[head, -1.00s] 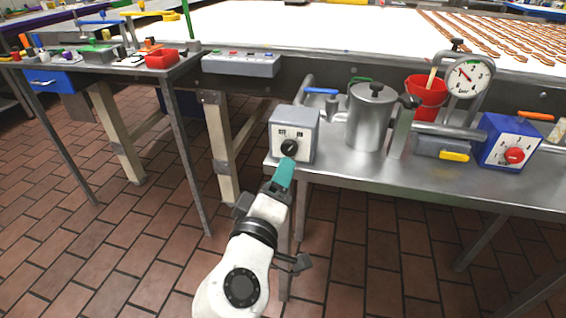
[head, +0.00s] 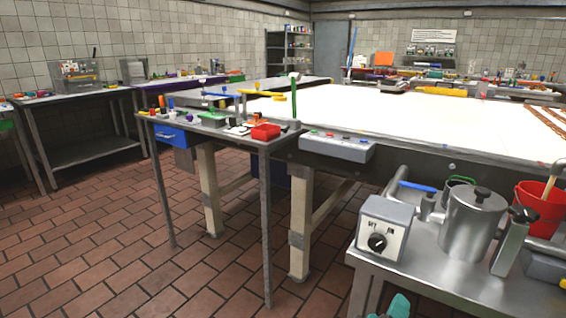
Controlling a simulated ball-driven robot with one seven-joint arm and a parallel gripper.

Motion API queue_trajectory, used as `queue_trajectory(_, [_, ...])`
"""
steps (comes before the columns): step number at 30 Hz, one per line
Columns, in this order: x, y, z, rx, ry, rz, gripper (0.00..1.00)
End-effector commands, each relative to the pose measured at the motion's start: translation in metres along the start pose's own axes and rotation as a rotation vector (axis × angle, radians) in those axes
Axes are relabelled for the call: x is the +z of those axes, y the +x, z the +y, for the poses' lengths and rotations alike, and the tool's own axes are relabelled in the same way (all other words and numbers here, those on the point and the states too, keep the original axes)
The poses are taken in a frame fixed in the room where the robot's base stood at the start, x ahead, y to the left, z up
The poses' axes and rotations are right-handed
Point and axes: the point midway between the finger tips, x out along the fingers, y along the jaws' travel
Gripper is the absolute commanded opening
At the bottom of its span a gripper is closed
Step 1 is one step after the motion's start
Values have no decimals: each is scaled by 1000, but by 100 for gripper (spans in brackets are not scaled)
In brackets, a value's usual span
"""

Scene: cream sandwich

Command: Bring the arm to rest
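Only a teal tip of my gripper (head: 398,306) shows at the bottom edge of the head view. It is below the grey box, apart from it, in front of the steel table. The rest of my gripper and my arm are out of view. Whether the fingers are open or shut does not show. The grey box (head: 385,226) has a black knob (head: 377,242) under OFF and ON labels and stands at the left end of the steel table (head: 425,284). Nothing touches the knob.
A steel pot (head: 470,228) and a red bucket (head: 540,210) stand right of the box. A long white table (head: 410,118) lies behind. A small table with a red bin (head: 265,132) stands to the left. Tiled floor (head: 110,255) is open at the left.

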Motion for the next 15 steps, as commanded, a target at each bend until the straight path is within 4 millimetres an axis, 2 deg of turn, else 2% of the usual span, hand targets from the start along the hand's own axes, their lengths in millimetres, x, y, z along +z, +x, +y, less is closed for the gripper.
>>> queue_trajectory(1, [34, 10, -9, -63, 21, -66, 63])
queue_trajectory(3, [80, 19, -26, -168, 59, -161, 63])
queue_trajectory(7, [165, 19, -55, -369, 141, -343, 63])
queue_trajectory(9, [208, 9, -72, -482, 189, -441, 63])
queue_trajectory(12, [257, -13, -90, -628, 252, -559, 63])
queue_trajectory(15, [291, -39, -104, -754, 305, -649, 63])
